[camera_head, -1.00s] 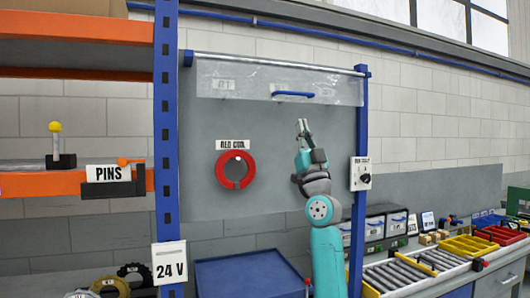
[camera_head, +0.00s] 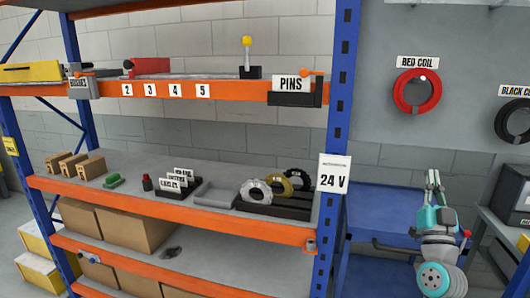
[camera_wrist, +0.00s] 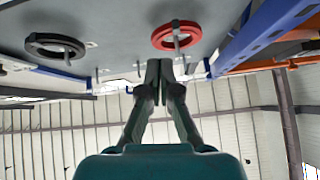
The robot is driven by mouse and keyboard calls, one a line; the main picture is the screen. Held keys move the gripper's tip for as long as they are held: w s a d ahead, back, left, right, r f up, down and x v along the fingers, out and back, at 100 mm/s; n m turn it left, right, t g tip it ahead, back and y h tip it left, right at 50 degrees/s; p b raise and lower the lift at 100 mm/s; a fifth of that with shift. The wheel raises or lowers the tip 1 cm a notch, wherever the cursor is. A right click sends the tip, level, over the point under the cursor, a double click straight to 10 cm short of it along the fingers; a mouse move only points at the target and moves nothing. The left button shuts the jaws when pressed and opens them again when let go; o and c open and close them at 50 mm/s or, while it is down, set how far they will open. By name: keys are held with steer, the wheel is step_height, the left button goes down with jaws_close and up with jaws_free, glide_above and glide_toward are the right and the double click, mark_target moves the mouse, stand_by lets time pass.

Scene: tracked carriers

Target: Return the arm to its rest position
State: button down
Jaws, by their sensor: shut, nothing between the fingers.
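My gripper (camera_head: 432,180) is at the lower right of the head view, at the top of my teal arm, with its fingers pointing up. It stands in front of the grey wall panel and beside the blue cabinet. In the wrist view my gripper (camera_wrist: 166,68) has its two dark fingers together, with nothing between them. The red coil (camera_head: 417,91) hangs on the panel above and apart from it, and also shows in the wrist view (camera_wrist: 177,36) beyond the fingertips.
An orange and blue shelf rack (camera_head: 180,195) fills the left, holding boxes and coils. A black coil (camera_head: 514,121) hangs at the right edge. The blue cabinet (camera_head: 385,208) stands close left of my arm. A 24 V sign (camera_head: 333,174) is on the rack post.

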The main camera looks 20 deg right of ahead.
steer(key=s+a+f+n+g+y, duration=0.1)
steer(key=s+a+f+y, duration=0.35)
steer(key=a+f, duration=0.85)
steer(key=s+a+f+n+g+y, duration=0.2)
steer(key=s+a+f, duration=0.65)
steer(key=f, duration=0.75)
steer(key=s+a+f+n+g+y, duration=0.1)
steer(key=s+a+f+y, duration=0.1)
steer(key=s+a+f, duration=0.4)
steer(key=s+a+f+n+g+y, duration=0.15)
steer(key=s+a, duration=0.25)
steer(key=s, duration=0.4)
steer(key=s+a+n+g+y, duration=0.1)
steer(key=s+a, duration=0.1)
steer(key=s, duration=0.5)
steer(key=s+a+n+g+y, duration=0.1)
steer(key=s+a+y, duration=0.1)
steer(key=s, duration=0.6)
steer(key=shift+a+r, duration=0.35)
steer(key=shift+r, duration=0.1)
